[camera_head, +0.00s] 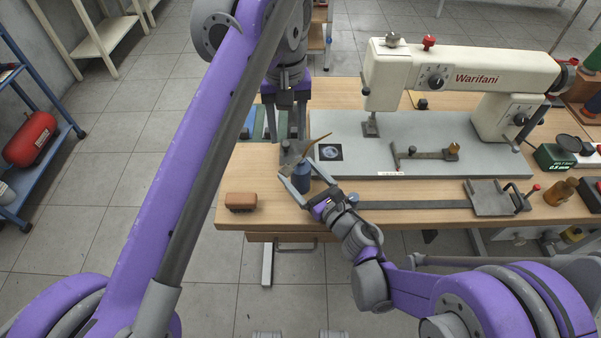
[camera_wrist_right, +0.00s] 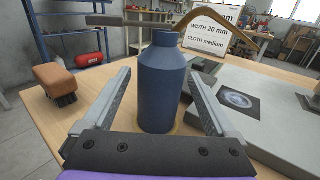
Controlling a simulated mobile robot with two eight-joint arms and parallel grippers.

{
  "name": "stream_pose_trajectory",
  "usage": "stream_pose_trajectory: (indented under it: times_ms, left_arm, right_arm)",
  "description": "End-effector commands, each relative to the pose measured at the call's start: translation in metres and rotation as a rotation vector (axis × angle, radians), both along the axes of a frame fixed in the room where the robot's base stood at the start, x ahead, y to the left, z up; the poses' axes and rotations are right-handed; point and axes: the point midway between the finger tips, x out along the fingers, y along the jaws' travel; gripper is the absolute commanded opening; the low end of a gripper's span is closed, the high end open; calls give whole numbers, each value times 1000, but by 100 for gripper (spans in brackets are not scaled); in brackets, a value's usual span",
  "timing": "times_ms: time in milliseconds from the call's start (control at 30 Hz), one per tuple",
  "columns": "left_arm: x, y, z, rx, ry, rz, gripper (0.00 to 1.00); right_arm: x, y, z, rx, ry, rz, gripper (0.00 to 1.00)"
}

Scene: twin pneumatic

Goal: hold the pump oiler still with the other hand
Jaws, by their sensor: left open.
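The pump oiler is a dark blue bottle (camera_head: 301,180) with a thin curved brass-coloured spout. It stands upright near the left front of the wooden bench. My right gripper (camera_head: 293,188) comes in low from the right, one finger on each side of the bottle. In the right wrist view the bottle (camera_wrist_right: 161,90) stands between the two open fingers, with a visible gap at the left finger and the right one close beside it. My left gripper (camera_head: 287,135) is open, pointing down just behind the oiler; whether it touches the oiler's top is unclear.
A brown-topped brush (camera_head: 240,201) lies on the bench, left of the oiler. The cream sewing machine (camera_head: 450,75) stands on a grey plate (camera_head: 340,130) behind and to the right. A metal strip (camera_head: 420,205) lies along the front. A card stands behind the oiler (camera_wrist_right: 210,30).

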Motion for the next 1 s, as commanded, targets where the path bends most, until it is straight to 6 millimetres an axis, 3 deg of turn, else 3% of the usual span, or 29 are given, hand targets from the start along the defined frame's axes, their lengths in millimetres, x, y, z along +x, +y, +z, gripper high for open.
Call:
stream_pose_trajectory:
  times_ms: [33, 400, 500, 1000]
  left_arm:
    - [0, 0, 0, 0, 0, 0, 50]
    - [0, 0, 0, 0, 0, 0, 50]
    - [0, 0, 0, 0, 0, 0, 50]
    - [0, 0, 0, 0, 0, 0, 50]
  right_arm:
    - [0, 0, 0, 0, 0, 0, 81]
    - [0, 0, 0, 0, 0, 0, 14]
    - [0, 0, 0, 0, 0, 0, 0]
    - [0, 0, 0, 0, 0, 0, 0]
